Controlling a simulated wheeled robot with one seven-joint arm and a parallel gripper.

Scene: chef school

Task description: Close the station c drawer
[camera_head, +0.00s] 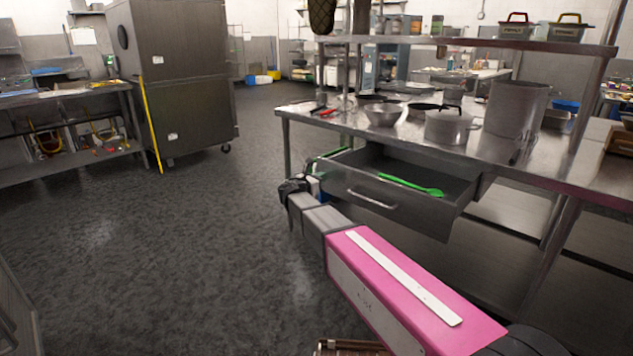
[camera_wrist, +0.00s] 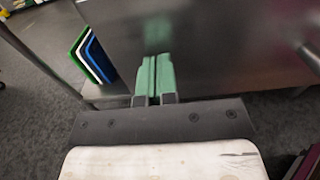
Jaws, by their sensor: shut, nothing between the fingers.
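The station c drawer (camera_head: 385,205) is pulled out from under the metal worktop in the head view. Its grey front has a bar handle (camera_head: 371,198), and a green spoon (camera_head: 412,186) lies inside. My pink and grey arm reaches past the near side of the drawer. Its end is by the drawer's left corner in the head view, with the fingers largely hidden. In the wrist view my gripper (camera_wrist: 154,78) has its green fingers shut together and empty, in front of a grey metal surface. I cannot tell whether they touch it.
The worktop (camera_head: 590,178) holds a lidded pot (camera_head: 449,127), a tall stockpot (camera_head: 515,108) and a bowl (camera_head: 384,114). Green, white and blue boards (camera_wrist: 92,55) stand left of my fingers. A tall metal cabinet (camera_head: 180,80) stands at back left; the floor between is clear.

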